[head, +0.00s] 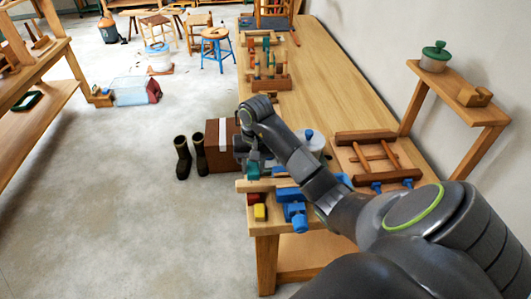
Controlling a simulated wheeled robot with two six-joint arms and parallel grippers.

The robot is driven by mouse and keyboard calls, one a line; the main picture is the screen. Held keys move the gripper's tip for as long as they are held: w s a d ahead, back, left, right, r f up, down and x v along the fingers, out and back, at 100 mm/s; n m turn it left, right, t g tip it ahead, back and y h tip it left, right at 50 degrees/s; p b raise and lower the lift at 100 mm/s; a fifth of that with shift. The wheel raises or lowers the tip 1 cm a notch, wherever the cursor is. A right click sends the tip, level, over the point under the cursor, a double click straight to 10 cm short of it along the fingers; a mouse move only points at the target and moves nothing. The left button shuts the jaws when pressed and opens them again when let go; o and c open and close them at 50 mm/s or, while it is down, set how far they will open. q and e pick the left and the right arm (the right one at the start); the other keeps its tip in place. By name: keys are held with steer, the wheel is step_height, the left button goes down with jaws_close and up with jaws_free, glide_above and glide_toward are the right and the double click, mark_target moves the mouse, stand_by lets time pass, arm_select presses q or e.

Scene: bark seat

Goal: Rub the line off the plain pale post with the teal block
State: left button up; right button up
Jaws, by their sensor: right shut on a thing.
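My right arm reaches in from the right over the near end of the workbench (335,60). My right gripper (250,160) points down at the bench's left near corner and is shut on the teal block (253,171), which shows small below it. A pale wooden piece (262,185) lies right beside the block at the bench edge; I cannot tell whether it is the pale post, and no line can be made out. The arm hides part of this area. My left gripper is out of view.
A blue vise (295,210) and red and yellow blocks (259,212) are at the bench's near end. A wooden frame with blue clamps (375,160) lies right of the arm. Boots (190,157) and a brown box (215,155) stand on the floor to the left. The bench's far middle is clear.

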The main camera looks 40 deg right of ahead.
mark_target(253, 185)
step_height(253, 185, down, 5)
steer(key=b, duration=0.4)
steer(key=shift+w+a+r+b, duration=0.15)
steer(key=shift+b, duration=0.2)
steer(key=shift+f+b, duration=0.6)
stand_by(0.3)
